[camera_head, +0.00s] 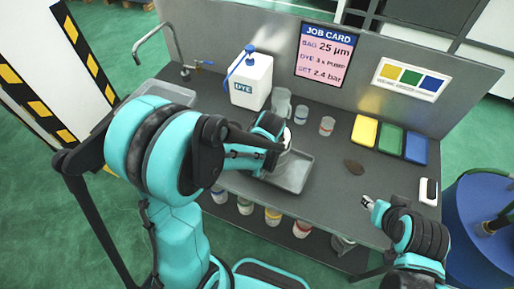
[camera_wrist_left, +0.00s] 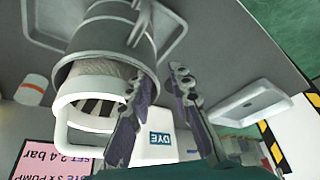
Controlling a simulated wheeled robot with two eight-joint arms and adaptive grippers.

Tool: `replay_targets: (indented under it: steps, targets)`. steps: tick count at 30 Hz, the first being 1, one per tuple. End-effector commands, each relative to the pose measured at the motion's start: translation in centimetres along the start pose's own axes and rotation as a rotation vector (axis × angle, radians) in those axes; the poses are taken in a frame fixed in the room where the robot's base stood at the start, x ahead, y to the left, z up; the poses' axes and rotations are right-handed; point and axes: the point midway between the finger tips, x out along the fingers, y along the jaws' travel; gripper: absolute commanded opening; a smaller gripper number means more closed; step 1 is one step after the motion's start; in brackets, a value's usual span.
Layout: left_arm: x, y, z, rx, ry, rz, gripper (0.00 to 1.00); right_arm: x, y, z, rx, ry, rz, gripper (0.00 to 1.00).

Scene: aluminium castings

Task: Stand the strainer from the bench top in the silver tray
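The strainer (camera_wrist_left: 105,55) is a grey cylinder with a pale mesh basket and a white ring handle, large in the left wrist view. In the head view its pale rim (camera_head: 287,138) shows beside my left gripper (camera_head: 272,150), which hides part of it. It appears upright at the back-left part of the silver tray (camera_head: 298,178); its base contact is hidden. The left wrist view shows my left gripper (camera_wrist_left: 160,78) with its two fingers spread, one overlapping the strainer's rim and handle. My right gripper (camera_head: 369,203) is over the bench's front right; its fingers are too small to judge.
A white DYE jug (camera_head: 250,82), a clear jug (camera_head: 281,101) and cups (camera_head: 327,126) stand behind the tray. Yellow, green and blue trays (camera_head: 390,140) lie at the right, near a dark flat item (camera_head: 353,166). A sink (camera_head: 165,93) is at the left. The bench's right-centre is mostly clear.

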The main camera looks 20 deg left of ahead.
Motion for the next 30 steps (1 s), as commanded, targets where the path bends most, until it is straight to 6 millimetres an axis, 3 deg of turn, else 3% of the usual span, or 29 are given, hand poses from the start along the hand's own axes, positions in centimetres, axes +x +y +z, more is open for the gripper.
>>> replay_targets:
  steps: [14,30]
  targets:
    - [-0.4,0.1,-0.1,0.001,-0.002,0.002,0.26,-0.4,0.0,-0.3,0.000,0.000,0.000,0.40]
    - [-10.8,0.1,-0.1,0.003,-0.001,0.001,0.26,-2.3,0.0,-1.6,0.000,0.000,0.000,0.40]
